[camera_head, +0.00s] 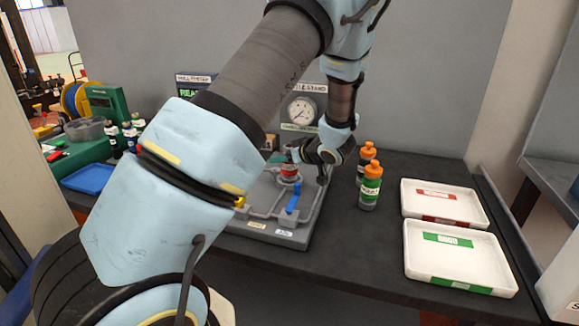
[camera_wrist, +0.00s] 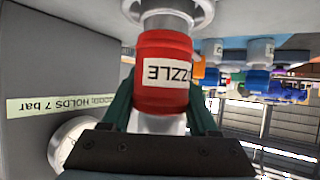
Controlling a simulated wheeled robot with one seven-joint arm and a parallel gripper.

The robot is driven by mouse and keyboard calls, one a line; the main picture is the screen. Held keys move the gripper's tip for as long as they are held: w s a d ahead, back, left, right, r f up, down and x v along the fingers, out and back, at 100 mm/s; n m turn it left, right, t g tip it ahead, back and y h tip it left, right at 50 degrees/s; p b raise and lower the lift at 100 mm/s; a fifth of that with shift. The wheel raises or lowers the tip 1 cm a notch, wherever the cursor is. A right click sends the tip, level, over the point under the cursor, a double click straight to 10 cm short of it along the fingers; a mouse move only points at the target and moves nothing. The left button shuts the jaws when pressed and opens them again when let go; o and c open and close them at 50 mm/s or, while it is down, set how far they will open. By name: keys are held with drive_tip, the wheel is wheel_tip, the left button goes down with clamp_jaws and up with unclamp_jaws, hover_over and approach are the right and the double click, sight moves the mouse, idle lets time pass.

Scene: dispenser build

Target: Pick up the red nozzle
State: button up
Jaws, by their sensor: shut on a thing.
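The red nozzle (camera_wrist: 160,72) fills the middle of the wrist view, with a white label reading "ZZLE" in part. My gripper (camera_wrist: 163,110) is shut on it, with a dark green finger on each side. A pale metal fitting (camera_wrist: 168,14) meets the nozzle's upper end in that view; I cannot tell whether they touch or are joined. In the head view the nozzle (camera_head: 289,171) shows as a small red band over the grey test stand (camera_head: 262,228). My gripper (camera_head: 300,156) is beside it there, partly hidden by my wrist.
A blue lever (camera_head: 293,198) is on the stand near the nozzle. A round gauge (camera_head: 302,110) stands behind. Two orange-capped bottles (camera_head: 369,187) stand to the right, then two white trays, one red-labelled (camera_head: 479,218) and one green-labelled (camera_head: 412,270). Bottles and a blue tray (camera_head: 88,178) are at left.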

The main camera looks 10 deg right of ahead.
clamp_jaws()
drive_tip(key=shift+r, duration=0.1)
